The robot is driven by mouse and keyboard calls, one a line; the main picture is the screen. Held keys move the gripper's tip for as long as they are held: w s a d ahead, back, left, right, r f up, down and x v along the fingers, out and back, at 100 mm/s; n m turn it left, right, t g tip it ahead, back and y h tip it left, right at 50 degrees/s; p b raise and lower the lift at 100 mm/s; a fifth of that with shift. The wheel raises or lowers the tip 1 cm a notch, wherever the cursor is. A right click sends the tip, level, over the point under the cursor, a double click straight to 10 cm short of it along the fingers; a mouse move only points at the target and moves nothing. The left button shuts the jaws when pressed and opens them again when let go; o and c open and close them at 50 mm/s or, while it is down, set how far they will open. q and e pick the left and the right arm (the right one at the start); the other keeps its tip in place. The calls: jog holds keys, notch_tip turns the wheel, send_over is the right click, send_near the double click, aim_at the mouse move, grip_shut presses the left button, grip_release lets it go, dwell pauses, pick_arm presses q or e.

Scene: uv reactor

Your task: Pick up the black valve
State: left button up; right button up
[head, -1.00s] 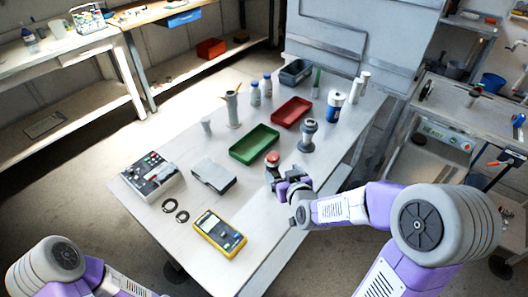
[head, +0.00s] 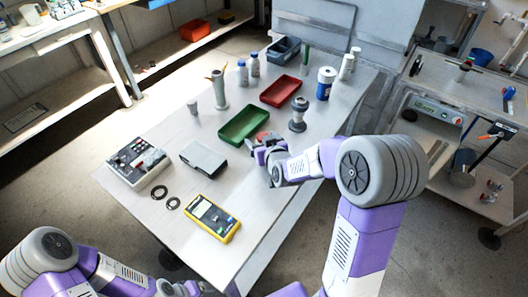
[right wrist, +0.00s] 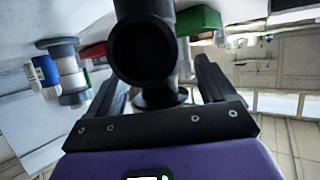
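The black valve (right wrist: 150,50) fills the top middle of the right wrist view, its round dark opening facing the camera. In the head view a red-topped part (head: 263,137), apparently the valve's top, shows beside the green tray, and the rest is mostly hidden by my right gripper (head: 266,150). My right gripper (right wrist: 162,88) is open in the wrist view, one finger on each side of the valve's lower part, with gaps visible. The contact point is hard to judge. My left arm shows at the lower left of the head view; its gripper is out of frame.
A green tray (head: 225,137), a red tray (head: 266,97) and a grey flanged fitting (head: 298,115) stand close to the valve. A yellow multimeter (head: 212,218), grey box (head: 203,158), black rings (head: 160,192) and control box (head: 120,167) lie nearer.

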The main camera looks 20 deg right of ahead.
jog(key=c, duration=1.2)
jog(key=shift+r, duration=0.15)
